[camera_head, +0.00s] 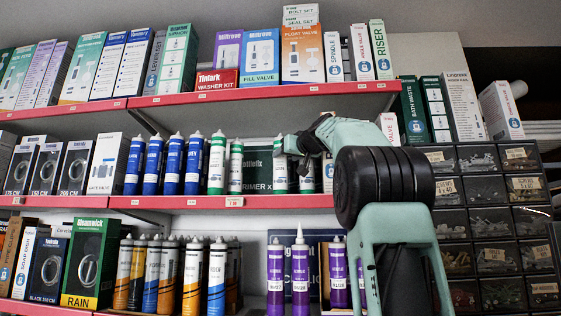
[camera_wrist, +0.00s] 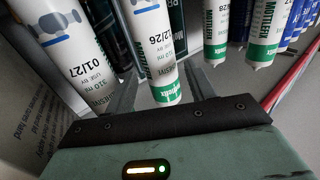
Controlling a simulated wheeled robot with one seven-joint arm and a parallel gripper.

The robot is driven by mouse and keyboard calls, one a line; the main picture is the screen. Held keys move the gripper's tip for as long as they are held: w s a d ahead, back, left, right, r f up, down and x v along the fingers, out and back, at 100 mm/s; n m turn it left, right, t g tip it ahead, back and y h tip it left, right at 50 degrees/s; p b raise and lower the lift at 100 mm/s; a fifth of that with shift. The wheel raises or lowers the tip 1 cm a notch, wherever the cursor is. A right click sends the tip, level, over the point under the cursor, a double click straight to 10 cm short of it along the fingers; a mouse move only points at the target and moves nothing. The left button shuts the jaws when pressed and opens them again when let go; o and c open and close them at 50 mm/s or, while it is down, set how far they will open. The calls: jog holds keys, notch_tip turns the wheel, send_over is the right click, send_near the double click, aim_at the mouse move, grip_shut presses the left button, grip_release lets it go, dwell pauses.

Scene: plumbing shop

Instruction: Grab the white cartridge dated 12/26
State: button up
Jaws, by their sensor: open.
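The white cartridge dated 12/26 (camera_wrist: 150,45) has a green band and stands in the middle of the wrist view, its date readable. In the head view it appears to be the white and green cartridge (camera_head: 280,178) on the middle shelf, partly covered by my gripper (camera_head: 303,147). In the wrist view my gripper (camera_wrist: 160,88) is open, with one finger on each side of the 12/26 cartridge's end. I cannot tell whether either finger touches it. A similar cartridge marked 01/27 (camera_wrist: 75,50) stands close on the left in the wrist view.
Two more white and green cartridges (camera_wrist: 265,35) stand at the right in the wrist view, with blue ones (camera_head: 172,165) beyond. A dark green box (camera_head: 258,180) stands behind. The red middle shelf edge (camera_head: 180,202) runs below, and the upper shelf (camera_head: 260,92) is above.

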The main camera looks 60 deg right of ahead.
aim_at(283, 156)
jog(key=shift+r+p+x, duration=0.15)
jog(key=shift+p+x, duration=0.95)
jog(key=shift+x, duration=0.05)
jog(key=shift+r+p+x, duration=0.15)
jog(key=shift+p+x, duration=0.95)
jog(key=shift+x, duration=0.05)
jog(key=shift+w+d+f, duration=0.2)
jog(key=shift+w+d, duration=0.15)
jog(key=shift+w, duration=0.1)
jog(key=c, duration=1)
jog(key=shift+c, duration=0.3)
jog(key=shift+a+r, duration=0.1)
jog(key=shift+r, duration=0.05)
